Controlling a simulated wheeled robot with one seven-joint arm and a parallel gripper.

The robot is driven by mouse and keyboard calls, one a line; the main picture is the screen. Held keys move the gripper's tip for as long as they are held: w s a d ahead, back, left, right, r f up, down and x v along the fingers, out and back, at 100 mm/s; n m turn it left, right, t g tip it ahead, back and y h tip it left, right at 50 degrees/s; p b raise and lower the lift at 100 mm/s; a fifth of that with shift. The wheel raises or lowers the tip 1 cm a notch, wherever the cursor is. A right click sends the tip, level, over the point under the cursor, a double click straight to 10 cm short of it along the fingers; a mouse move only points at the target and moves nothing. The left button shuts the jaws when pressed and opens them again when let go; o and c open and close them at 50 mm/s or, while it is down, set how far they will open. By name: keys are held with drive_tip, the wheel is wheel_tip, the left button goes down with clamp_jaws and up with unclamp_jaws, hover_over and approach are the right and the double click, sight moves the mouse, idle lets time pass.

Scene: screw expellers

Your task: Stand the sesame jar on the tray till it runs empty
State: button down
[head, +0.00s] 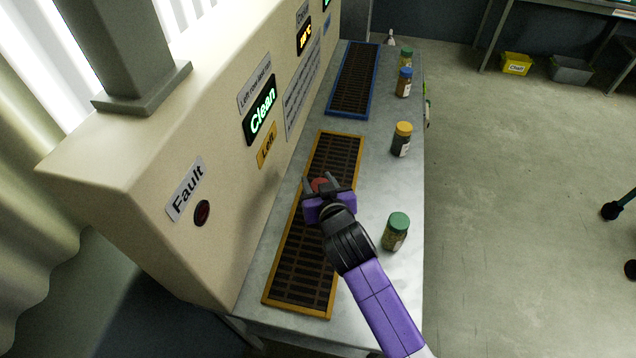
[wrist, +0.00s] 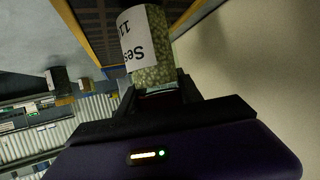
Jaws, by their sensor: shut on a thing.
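The sesame jar (wrist: 146,45) is clear, full of pale seeds, with a white label showing "Ses". Its red lid (head: 319,185) shows between my fingers in the head view. My gripper (head: 328,185) is shut on it near the lid. In the wrist view, which looks upside down, the jar's far end points toward the tray. The jar is over the yellow-edged tray (head: 271,299), a dark slatted grid on the bench. My gripper hides the jar's body in the head view. I cannot tell whether its base touches the tray.
A blue-edged tray (head: 371,112) lies farther along. Jars with green (head: 397,222), yellow (head: 403,129) and blue (head: 405,74) lids stand along the bench's right edge. The beige machine wall (head: 230,190) rises close on the left, with a lit "Clean" sign (head: 261,108) and a dark "Fault" lamp (head: 202,212).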

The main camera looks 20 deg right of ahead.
drive_tip(key=shift+f, duration=0.3)
drive_tip(key=shift+f, duration=0.1)
drive_tip(key=c, duration=0.8)
unclamp_jaws()
drive_tip(key=shift+s, duration=0.1)
drive_tip(key=v, duration=1.2)
drive_tip(key=shift+b, duration=0.45)
